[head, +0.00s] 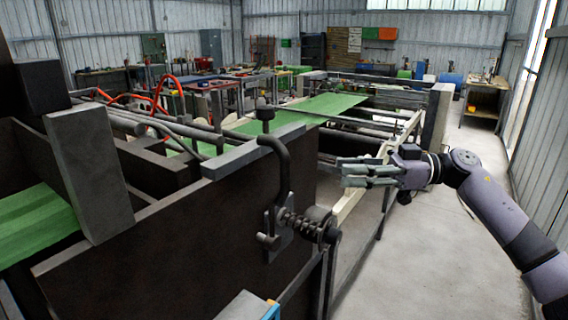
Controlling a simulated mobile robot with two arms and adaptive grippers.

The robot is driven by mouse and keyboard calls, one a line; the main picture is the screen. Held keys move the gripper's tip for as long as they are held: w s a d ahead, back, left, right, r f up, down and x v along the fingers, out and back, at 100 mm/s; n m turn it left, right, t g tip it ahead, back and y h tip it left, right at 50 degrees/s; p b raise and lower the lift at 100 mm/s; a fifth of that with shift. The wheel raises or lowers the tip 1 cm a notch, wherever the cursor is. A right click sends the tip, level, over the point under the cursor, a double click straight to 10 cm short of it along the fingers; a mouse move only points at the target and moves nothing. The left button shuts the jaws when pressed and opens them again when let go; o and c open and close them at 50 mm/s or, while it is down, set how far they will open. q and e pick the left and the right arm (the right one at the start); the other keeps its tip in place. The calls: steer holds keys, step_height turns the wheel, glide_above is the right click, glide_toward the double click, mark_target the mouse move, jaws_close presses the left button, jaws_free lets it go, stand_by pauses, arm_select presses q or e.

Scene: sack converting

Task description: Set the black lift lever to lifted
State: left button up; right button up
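The black lift lever (282,165) is a dark bent rod on the near side of the machine. A knob (265,113) tops it, and its upper part bends over toward the left. Its lower end meets a pivot with a coil spring (300,225) beside a small plate. My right gripper (358,173) is to the right of the lever, apart from it, with its fingers pointing left toward it. The fingers look spread, with nothing between them. My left gripper is out of view.
The machine's dark side panel (180,240) and a grey upright post (90,172) stand at the left. A pale rail (365,180) runs behind my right gripper. Green web (325,107) lies across the machine. Open concrete floor (440,255) is at the right.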

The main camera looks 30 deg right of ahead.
mark_target(289, 167)
steer(key=p+x, duration=0.4)
steer(key=x, duration=0.8)
steer(key=shift+w+a+r, duration=0.15)
steer(key=shift+w+a, duration=0.2)
steer(key=shift+a, duration=0.1)
steer(key=shift+c, duration=0.6)
jaws_close()
